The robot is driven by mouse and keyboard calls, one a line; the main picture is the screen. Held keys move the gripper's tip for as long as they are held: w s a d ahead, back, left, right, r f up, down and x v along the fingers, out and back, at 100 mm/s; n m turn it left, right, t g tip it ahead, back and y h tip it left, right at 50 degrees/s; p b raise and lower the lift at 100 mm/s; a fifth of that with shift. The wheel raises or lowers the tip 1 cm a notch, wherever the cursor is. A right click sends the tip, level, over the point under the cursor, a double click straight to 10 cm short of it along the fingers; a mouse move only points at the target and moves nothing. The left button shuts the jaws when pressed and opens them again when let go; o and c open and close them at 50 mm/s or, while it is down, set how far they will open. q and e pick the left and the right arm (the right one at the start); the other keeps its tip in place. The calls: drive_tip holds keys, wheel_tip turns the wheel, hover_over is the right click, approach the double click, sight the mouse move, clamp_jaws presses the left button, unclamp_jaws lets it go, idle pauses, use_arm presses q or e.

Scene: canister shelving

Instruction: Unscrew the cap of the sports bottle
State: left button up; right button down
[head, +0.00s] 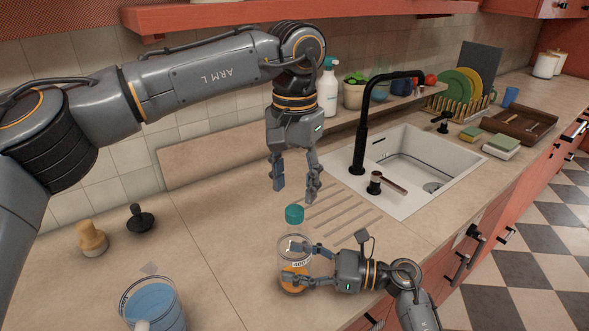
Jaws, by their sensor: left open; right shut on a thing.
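The sports bottle (288,251) stands upright on the counter, clear with orange liquid low inside and a mark reading 400. Its teal cap (294,214) is on top. My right gripper (290,263) is shut on the bottle's body from the right, and its fingers hide part of the bottle. My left gripper (296,194) points down, open and empty, above and slightly behind the cap in the picture. It is apart from the cap.
A jug of blue liquid (152,306) stands at the front left. Two tampers, one wooden (92,240) and one black (141,219), stand behind it. A black tap (362,130) and white sink (420,165) are to the right. A red shelf (240,16) hangs above.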

sight(295, 210)
use_arm(q)
drive_tip(key=shift+f, duration=2.75)
clamp_jaws()
